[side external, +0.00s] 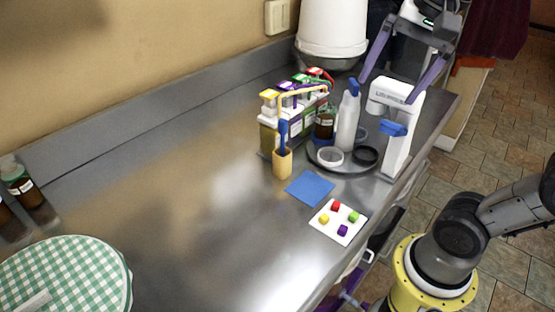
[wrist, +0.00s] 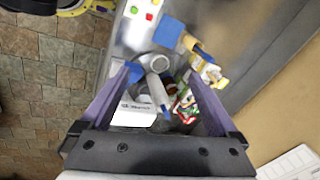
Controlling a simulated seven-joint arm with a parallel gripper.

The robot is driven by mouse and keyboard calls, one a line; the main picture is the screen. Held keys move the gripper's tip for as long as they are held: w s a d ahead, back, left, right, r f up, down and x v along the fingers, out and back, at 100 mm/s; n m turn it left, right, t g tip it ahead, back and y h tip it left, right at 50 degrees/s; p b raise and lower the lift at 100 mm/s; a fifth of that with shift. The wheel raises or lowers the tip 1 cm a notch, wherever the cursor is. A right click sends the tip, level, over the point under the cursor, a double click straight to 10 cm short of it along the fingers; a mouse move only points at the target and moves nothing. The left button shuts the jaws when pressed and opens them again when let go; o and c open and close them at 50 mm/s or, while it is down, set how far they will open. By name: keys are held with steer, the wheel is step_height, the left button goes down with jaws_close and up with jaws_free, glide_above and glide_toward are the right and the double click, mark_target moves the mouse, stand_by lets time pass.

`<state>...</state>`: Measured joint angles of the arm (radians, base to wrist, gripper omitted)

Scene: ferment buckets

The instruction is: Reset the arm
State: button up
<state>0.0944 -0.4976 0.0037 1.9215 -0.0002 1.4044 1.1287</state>
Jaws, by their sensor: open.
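My gripper (side external: 387,91) is at the upper right in the side external view, above the back right end of the metal counter (side external: 190,190). Its purple fingers point down, spread wide apart with nothing between them. In the wrist view the fingers (wrist: 160,72) are also apart. Below and between them there show a white bottle (wrist: 158,90) and a white device (wrist: 130,112), both standing on the counter. No contact with them shows, though the exact height is hard to tell.
A white bucket (side external: 332,28) is behind. The counter's left middle is clear.

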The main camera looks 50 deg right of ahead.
steer(key=s+a+f+n+t, duration=0.1)
steer(key=f+n, duration=0.5)
steer(key=n, duration=0.1)
steer(key=s+a+f+n+t, duration=0.1)
steer(key=s+f+n, duration=0.1)
steer(key=f+n, duration=0.4)
steer(key=shift+s+f+n, duration=0.25)
steer(key=shift+f+n, duration=0.1)
steer(key=shift+n, duration=0.15)
